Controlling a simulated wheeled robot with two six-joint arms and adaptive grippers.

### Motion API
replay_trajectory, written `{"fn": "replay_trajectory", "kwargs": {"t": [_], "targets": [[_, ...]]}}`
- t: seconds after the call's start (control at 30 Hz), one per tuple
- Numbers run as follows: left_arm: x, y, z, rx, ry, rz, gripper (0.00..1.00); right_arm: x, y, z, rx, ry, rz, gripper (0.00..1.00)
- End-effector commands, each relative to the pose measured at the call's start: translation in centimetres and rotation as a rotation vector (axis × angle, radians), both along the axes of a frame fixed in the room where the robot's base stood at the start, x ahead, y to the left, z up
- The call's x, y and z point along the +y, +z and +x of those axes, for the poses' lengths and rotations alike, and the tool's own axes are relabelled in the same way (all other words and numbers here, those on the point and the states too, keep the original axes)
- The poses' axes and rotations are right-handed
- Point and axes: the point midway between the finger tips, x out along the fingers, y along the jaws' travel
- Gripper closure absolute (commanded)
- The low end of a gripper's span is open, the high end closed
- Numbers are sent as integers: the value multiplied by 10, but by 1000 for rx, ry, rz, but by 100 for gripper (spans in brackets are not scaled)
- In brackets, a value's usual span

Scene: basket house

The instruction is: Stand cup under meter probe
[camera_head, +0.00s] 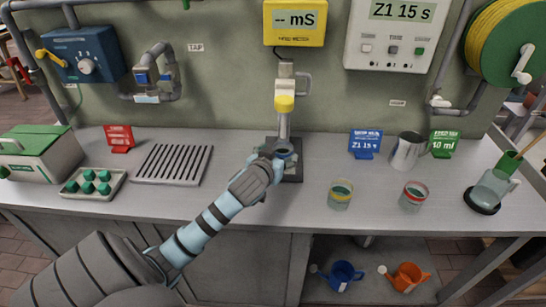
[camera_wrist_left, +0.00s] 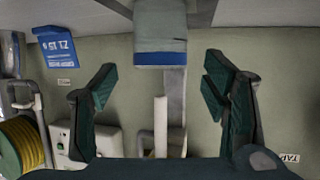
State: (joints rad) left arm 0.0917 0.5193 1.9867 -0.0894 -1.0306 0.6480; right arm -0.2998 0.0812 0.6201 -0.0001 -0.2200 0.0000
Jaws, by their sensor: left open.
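A cup with a blue rim (camera_head: 284,152) stands on the dark base of the probe stand (camera_head: 292,173), below the meter probe (camera_head: 284,104). My left gripper (camera_head: 270,158) is close in front of this cup and hides much of it. In the left wrist view, which is upside down, the cup (camera_wrist_left: 160,35) sits centrally beyond the two spread fingers (camera_wrist_left: 160,80), with a visible gap on each side. The pale probe rod (camera_wrist_left: 160,125) lines up with the cup there. The yellow meter (camera_head: 295,22) reads "-- mS". My right gripper is not in view.
A yellow-rimmed cup (camera_head: 340,195) and a red-rimmed cup (camera_head: 413,196) stand to the right. A grey jug (camera_head: 406,152), blue card (camera_head: 366,143) and green card (camera_head: 444,142) are behind. A slotted drain (camera_head: 173,165) and tray (camera_head: 93,184) lie left.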

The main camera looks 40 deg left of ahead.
Motion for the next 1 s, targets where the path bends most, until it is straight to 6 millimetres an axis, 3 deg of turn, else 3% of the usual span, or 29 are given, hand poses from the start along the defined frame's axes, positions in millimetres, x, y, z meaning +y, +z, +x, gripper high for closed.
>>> {"fn": "replay_trajectory", "kwargs": {"t": [0.13,0.3,1.0], "targets": [[-14,17,-33,1,-2,1,32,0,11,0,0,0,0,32],[-21,24,-50,0,-1,0,32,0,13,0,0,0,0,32],[-21,23,-51,0,1,0,32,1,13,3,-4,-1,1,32]]}}
